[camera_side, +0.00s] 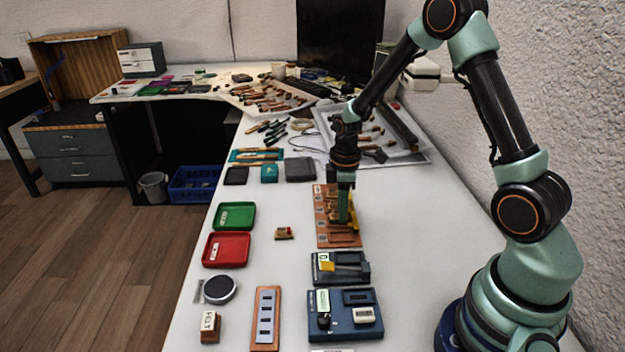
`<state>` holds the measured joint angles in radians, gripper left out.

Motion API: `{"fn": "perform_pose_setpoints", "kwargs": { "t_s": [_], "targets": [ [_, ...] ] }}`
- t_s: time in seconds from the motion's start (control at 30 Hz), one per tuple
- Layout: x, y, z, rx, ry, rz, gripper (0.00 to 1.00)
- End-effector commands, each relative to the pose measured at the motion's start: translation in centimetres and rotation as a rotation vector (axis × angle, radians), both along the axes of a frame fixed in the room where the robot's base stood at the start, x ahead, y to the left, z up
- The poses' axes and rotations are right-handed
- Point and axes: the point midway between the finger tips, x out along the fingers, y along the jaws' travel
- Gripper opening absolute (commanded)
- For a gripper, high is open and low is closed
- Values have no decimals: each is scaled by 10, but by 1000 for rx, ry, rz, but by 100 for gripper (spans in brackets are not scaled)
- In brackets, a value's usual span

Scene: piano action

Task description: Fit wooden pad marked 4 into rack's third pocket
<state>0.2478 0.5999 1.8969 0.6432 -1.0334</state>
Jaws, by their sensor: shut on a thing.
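The orange-brown rack (324,237) lies flat in the middle of the table, with pockets in a column and small pale labels along its left edge. My gripper (344,220) points down over the rack's middle and is shut on a small wooden pad, mostly hidden by the jaws. I cannot read its mark, nor tell whether it is in a pocket or just above one. Other yellowish wooden pieces show around the jaws on the rack. A small wooden pad with a red part (284,233) lies on the table left of the rack.
Green tray (236,205) and red tray (226,262) lie at the left. A dark blue device (345,328) and a smaller one (325,256) are in front of the rack. A slotted wooden board (266,345) lies nearer. The table right of the rack is clear.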

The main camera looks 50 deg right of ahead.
Motion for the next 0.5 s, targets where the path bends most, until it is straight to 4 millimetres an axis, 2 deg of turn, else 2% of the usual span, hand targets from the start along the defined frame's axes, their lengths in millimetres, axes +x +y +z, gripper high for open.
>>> {"fn": "perform_pose_setpoints", "kwargs": {
  "t_s": [0.5],
  "targets": [
    [0,0,-5,0,0,0,0]
  ]
}}
